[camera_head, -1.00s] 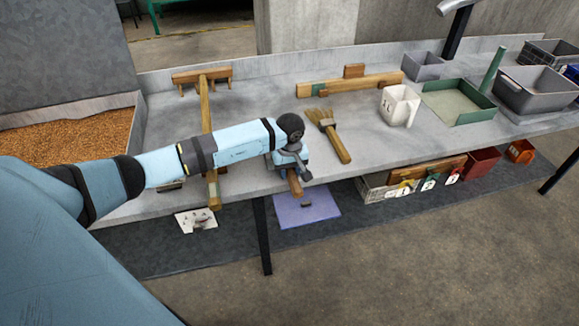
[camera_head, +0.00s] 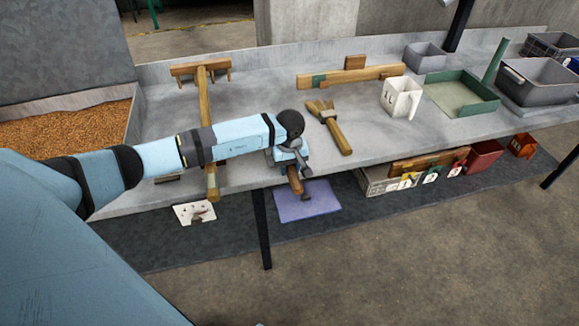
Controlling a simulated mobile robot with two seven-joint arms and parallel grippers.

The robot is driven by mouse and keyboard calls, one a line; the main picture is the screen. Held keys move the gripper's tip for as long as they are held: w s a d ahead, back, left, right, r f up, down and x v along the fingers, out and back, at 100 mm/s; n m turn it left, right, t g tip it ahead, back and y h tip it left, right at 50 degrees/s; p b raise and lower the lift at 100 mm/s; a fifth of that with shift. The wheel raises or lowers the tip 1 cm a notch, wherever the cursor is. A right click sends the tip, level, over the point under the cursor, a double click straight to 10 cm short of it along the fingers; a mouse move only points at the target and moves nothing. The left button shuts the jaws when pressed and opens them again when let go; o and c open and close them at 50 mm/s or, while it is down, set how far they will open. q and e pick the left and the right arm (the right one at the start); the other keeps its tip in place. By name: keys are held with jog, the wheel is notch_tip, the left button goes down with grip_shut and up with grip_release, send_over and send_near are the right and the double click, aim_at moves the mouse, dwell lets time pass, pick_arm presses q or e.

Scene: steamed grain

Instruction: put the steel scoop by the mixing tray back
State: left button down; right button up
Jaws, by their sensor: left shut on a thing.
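My left gripper (camera_head: 293,168) is over the front edge of the grey bench, shut on a wooden-handled tool (camera_head: 294,181). Its brown handle and a small dark end show below the jaws. The rest of the tool is hidden, so I cannot tell whether it is the steel scoop. No other scoop shows clearly. A shallow green-walled tray (camera_head: 478,108) lies on the bench to the right; I cannot tell whether it is the mixing tray. My right gripper is out of view.
A brush (camera_head: 337,131) lies right of my gripper, with a white jug (camera_head: 391,97) beyond. A long wooden rake (camera_head: 205,120) lies behind my left arm. Grey tubs (camera_head: 541,88) stand at the right. A purple mat (camera_head: 318,208) and a filled crate (camera_head: 373,186) are below the bench.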

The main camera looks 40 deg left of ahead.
pick_arm(q)
jog(key=shift+f+b, duration=0.3)
jog(key=shift+f, duration=0.05)
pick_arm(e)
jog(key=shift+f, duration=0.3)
pick_arm(q)
jog(key=c, duration=0.8)
grip_release()
jog(key=shift+o, duration=0.2)
notch_tip(320, 180, up, 5)
notch_tip(320, 180, up, 9)
jog(key=shift+s+d+p, duration=0.15)
jog(key=shift+d+p, duration=0.1)
jog(key=shift+p, duration=0.2)
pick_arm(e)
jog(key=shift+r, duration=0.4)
